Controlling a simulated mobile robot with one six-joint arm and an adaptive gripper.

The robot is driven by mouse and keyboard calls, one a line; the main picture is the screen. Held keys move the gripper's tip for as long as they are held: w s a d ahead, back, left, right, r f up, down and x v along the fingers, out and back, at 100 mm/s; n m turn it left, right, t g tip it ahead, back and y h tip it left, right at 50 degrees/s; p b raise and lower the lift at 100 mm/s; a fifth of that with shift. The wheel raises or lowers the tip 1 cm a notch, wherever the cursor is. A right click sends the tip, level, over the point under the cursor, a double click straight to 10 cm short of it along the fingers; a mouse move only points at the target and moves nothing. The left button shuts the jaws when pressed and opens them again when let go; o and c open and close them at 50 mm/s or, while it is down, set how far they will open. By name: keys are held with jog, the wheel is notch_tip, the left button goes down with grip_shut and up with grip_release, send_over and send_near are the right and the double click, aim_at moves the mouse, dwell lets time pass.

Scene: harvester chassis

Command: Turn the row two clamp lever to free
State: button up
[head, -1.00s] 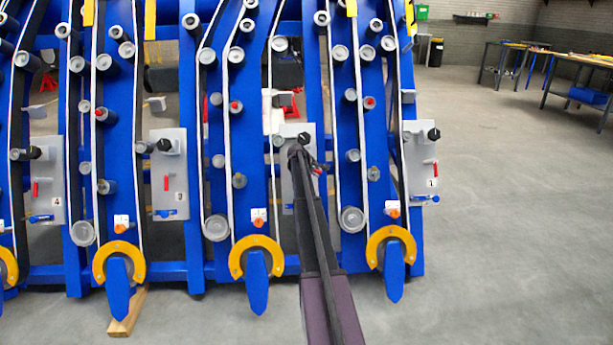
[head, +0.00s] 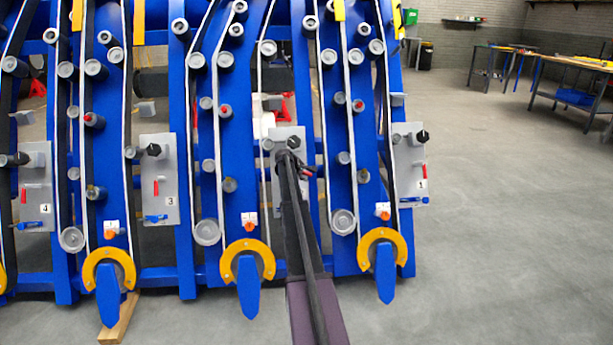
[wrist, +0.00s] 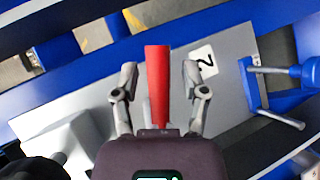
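The row two clamp lever (wrist: 158,75) is a red handle on a grey plate (wrist: 100,78) beside the label "2" (wrist: 203,62) in the wrist view. My gripper (wrist: 160,80) is open, with one finger on each side of the red lever and visible gaps to both. In the head view my gripper (head: 303,172) is small, in front of the second plate from the right (head: 287,138), and my arm hides most of that plate. The lever's far mounting cannot be made out.
A blue clamp (wrist: 265,80) with a blue bar and grey pin sits right of the label in the wrist view. Neighbouring plates marked 1 (head: 408,160), 3 (head: 158,185) and 4 (head: 37,190) carry red levers. Open floor (head: 500,230) lies right.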

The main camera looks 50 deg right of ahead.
jog(key=shift+s+d, duration=0.15)
jog(key=shift+s, duration=0.1)
dwell(0.3)
